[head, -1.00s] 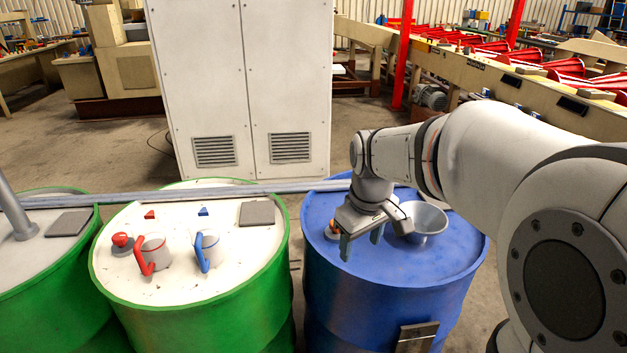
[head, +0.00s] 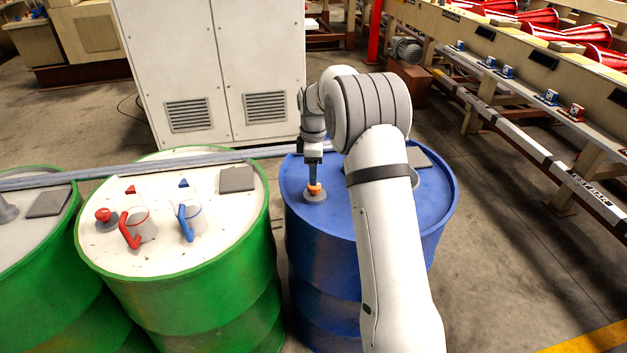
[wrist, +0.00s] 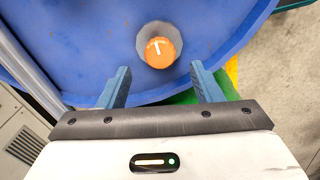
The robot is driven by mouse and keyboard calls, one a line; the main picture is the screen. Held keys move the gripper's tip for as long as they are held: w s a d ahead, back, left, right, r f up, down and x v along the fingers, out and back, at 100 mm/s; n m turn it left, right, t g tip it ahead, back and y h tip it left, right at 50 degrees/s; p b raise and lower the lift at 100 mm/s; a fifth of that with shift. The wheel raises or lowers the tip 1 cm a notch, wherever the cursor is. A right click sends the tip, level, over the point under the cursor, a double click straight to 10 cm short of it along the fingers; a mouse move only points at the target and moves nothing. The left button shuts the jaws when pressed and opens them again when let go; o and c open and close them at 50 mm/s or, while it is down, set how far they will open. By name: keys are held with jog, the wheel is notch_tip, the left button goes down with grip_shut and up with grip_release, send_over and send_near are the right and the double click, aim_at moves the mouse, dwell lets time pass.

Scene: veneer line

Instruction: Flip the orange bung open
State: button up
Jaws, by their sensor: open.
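The orange bung (head: 315,188) sits on a grey round fitting (head: 314,196) on top of the blue drum (head: 300,225), near its left edge. In the wrist view the orange bung (wrist: 159,52) shows a white mark on its top and lies ahead of the fingertips, centred between them. My gripper (wrist: 162,78) is open, with one blue-grey finger to each side and nothing between them. In the head view my gripper (head: 314,180) is just above the bung. Whether a finger touches it cannot be told.
A metal funnel (head: 415,178) on the blue drum is mostly hidden behind my arm.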

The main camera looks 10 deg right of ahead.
aim_at(314, 190)
notch_tip(314, 190, down, 5)
dwell(0.3)
jog(key=c, duration=1)
